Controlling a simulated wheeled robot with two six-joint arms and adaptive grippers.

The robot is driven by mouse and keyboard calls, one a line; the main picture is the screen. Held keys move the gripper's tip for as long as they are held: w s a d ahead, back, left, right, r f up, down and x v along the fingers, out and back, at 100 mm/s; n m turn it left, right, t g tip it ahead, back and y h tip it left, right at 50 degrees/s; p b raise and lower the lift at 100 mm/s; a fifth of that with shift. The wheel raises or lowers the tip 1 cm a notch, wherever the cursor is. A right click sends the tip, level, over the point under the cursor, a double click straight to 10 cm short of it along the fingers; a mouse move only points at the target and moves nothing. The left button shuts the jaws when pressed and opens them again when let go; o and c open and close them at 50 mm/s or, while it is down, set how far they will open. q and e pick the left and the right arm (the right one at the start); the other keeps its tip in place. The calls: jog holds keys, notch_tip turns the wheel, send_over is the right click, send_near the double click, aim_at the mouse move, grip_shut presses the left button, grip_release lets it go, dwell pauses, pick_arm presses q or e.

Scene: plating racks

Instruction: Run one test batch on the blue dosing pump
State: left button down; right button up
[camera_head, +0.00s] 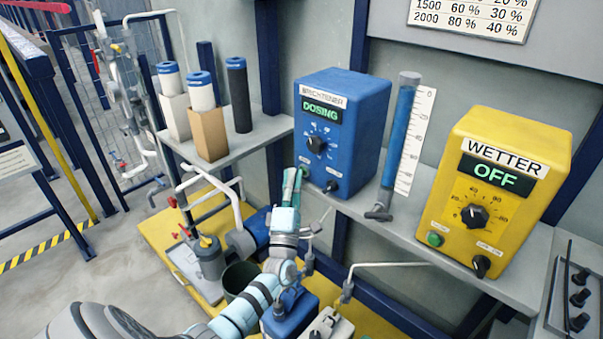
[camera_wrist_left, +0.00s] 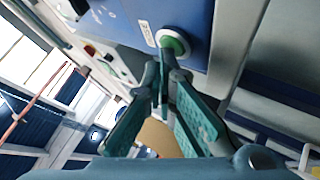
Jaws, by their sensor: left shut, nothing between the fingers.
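The blue dosing pump (camera_head: 345,115) stands on the grey shelf in the head view. Its display (camera_head: 321,110) reads DOSING in green. Below are a black dial (camera_head: 316,144), a small black knob (camera_head: 332,187) and a green button (camera_head: 305,172) at lower left. My left gripper (camera_head: 294,175) is shut and empty, its tips at the button. In the left wrist view the shut fingertips (camera_wrist_left: 163,62) are just in front of the green button (camera_wrist_left: 174,43); whether they touch it I cannot tell. My right gripper is not in view.
A clear tube (camera_head: 395,140) with blue liquid and a white scale stands right of the pump, with a valve (camera_head: 378,213) below. A yellow pump (camera_head: 505,190) reads OFF. Filter cartridges (camera_head: 202,95) stand left. A wall chart (camera_head: 475,15) lists percentages. Pipes and canisters sit below the shelf.

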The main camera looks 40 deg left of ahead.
pick_arm(q)
jog(key=shift+w, duration=0.1)
dwell(0.4)
jog(key=shift+s+p, duration=0.5)
jog(key=shift+s, duration=0.45)
jog(key=s, duration=0.1)
jog(key=s+p, duration=0.1)
jog(key=s, duration=0.1)
jog(key=s+p, duration=0.1)
jog(key=s, duration=0.1)
jog(key=shift+a, duration=0.25)
dwell(0.4)
